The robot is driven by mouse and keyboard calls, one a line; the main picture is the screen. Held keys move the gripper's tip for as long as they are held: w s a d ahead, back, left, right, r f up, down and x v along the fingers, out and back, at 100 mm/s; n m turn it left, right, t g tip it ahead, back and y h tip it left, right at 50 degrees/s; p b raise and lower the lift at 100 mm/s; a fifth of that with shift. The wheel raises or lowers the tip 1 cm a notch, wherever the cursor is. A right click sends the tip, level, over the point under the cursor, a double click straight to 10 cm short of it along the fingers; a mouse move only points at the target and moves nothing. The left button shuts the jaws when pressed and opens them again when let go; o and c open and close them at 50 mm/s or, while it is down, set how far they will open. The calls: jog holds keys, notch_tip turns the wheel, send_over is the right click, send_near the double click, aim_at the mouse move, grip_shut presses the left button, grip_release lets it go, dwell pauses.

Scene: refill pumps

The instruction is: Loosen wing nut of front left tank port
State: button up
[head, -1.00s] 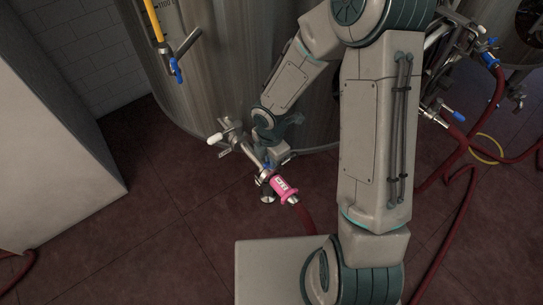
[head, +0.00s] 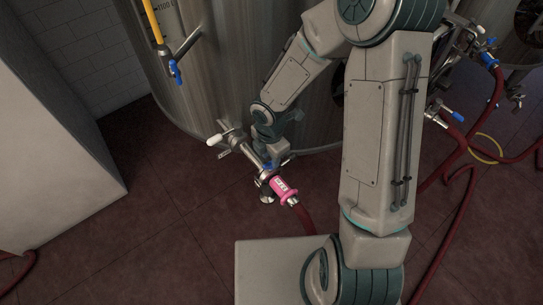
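The steel tank (head: 225,80) stands behind my arm. A steel port fitting (head: 240,148) with a white-tipped handle (head: 214,140) sticks out low on its front. It leads down right to a small blue part (head: 268,168) and a pink labelled coupling (head: 283,188) joined to a red hose (head: 305,218). My gripper (head: 273,153) is low at this fitting, close above the pipe just up from the pink coupling. Its fingers are too small and partly hidden, so I cannot tell whether they touch or grip. The wing nut cannot be made out.
A pale block (head: 50,140) stands at the left. A blue-handled valve (head: 176,70) with a yellow tube hangs higher on the tank. More blue-handled valves and red hoses (head: 460,195) are at the right. Bare red floor (head: 165,215) lies at the left front.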

aim_at(270, 161)
notch_tip(270, 161, up, 12)
jog(key=p, duration=0.2)
jog(key=shift+r, duration=0.2)
dwell(0.3)
jog(key=s+d+r+m+t, duration=0.1)
jog(key=s+d+r+m, duration=0.5)
jog(key=m, duration=0.6)
jog(key=s+d+r+m+t, duration=0.2)
jog(key=s+d+r+m, duration=0.4)
jog(key=r+m, duration=0.3)
jog(key=m, duration=0.4)
jog(key=shift+s+d+r+t, duration=0.15)
jog(key=shift+s+r+t, duration=0.1)
jog(key=shift+r+t, duration=0.1)
jog(key=shift+o, duration=0.4)
jog(key=shift+d, duration=0.1)
